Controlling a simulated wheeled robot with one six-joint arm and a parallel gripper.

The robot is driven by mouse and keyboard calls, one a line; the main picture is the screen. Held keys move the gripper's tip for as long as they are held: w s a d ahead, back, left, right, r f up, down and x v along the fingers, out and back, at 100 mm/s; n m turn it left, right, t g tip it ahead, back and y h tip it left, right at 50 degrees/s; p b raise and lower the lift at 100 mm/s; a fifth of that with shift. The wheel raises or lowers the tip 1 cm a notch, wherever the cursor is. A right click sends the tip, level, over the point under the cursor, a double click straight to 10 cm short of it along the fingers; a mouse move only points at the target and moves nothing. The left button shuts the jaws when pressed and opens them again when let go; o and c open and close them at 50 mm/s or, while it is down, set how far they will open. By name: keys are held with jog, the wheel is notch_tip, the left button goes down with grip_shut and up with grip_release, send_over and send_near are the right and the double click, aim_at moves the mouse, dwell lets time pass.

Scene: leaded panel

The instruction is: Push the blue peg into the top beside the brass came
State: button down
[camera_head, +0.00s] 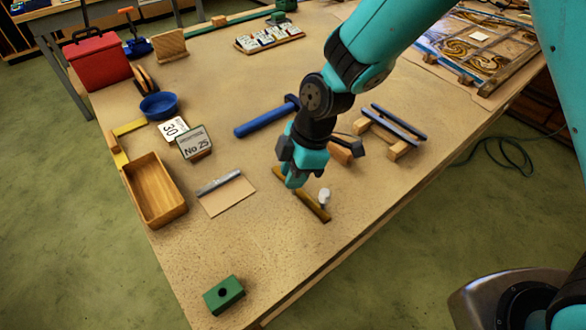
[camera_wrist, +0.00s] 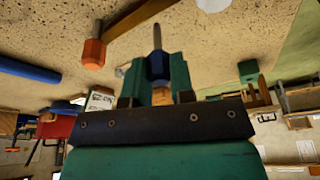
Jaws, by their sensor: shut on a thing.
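My gripper (camera_head: 291,185) points down low over the bench top (camera_head: 262,242), at the upper-left end of the brass came (camera_head: 314,208). In the wrist view, my gripper (camera_wrist: 158,72) is shut on the blue peg (camera_wrist: 157,66), which is dark blue with a thin metal tip reaching out past the fingers. In the head view my gripper hides the peg. The brass came shows as a dark strip (camera_wrist: 140,17) near the peg tip in the wrist view. I cannot tell whether the tip touches the top.
A white knob (camera_head: 324,196) is beside the came. A blue-handled tool (camera_head: 266,117) lies behind my gripper, and dark bars (camera_head: 398,124) rest on wooden blocks to the right. A scraper-like strip (camera_head: 219,182) lies left; a green block (camera_head: 224,295) sits in front. Bare bench lies between.

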jog(key=shift+f, duration=0.55)
jog(key=shift+f+b, duration=0.65)
jog(key=shift+b, duration=0.15)
dwell(0.4)
jog(key=c, duration=0.9)
grip_release()
jog(key=shift+r, duration=0.1)
jog(key=b+v, duration=0.2)
jog(key=v, duration=1.5)
jog(key=s+d+r+m, duration=0.1)
jog(key=s+d+m, duration=0.2)
jog(key=s+m, duration=0.3)
jog(key=s+d+r+m, duration=0.1)
jog(key=s+d+m, duration=0.2)
jog(key=s+m, duration=0.4)
jog(key=s, duration=0.4)
jog(key=shift+d+r+t+y, duration=0.2)
jog(key=shift+d+t+y, duration=0.05)
jog(key=shift+t+y, duration=0.15)
